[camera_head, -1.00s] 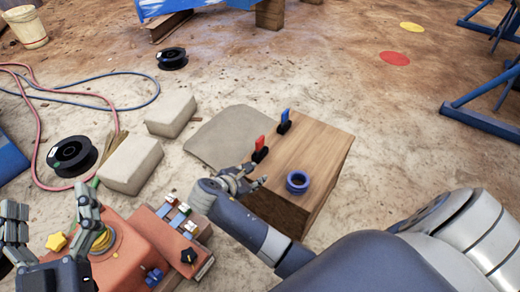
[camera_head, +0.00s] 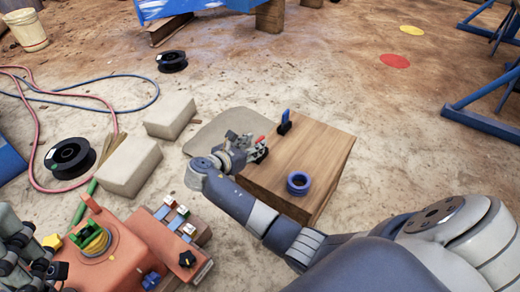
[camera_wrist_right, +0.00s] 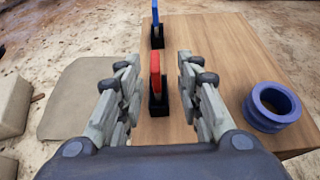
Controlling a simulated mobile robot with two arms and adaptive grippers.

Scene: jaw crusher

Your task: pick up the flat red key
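The flat red key (camera_wrist_right: 155,68) stands upright in a black holder (camera_wrist_right: 158,103) on the wooden block (camera_head: 325,150). In the right wrist view the key is between the two fingers of my right gripper (camera_wrist_right: 157,85), with a gap on each side. The right gripper (camera_head: 250,145) is open; in the head view it partly hides the key (camera_head: 261,139). A flat blue key (camera_head: 286,116) stands in its own black holder farther back on the block. My left gripper (camera_head: 35,250) is at the lower left beside the orange machine, partly cut off by the frame edge.
A blue ring (camera_head: 298,183) lies on the block near the right gripper. The orange machine (camera_head: 130,250) with switches and a black knob stands at the lower left. Pale blocks (camera_head: 130,166), cable spools (camera_head: 70,157) and hoses lie on the floor.

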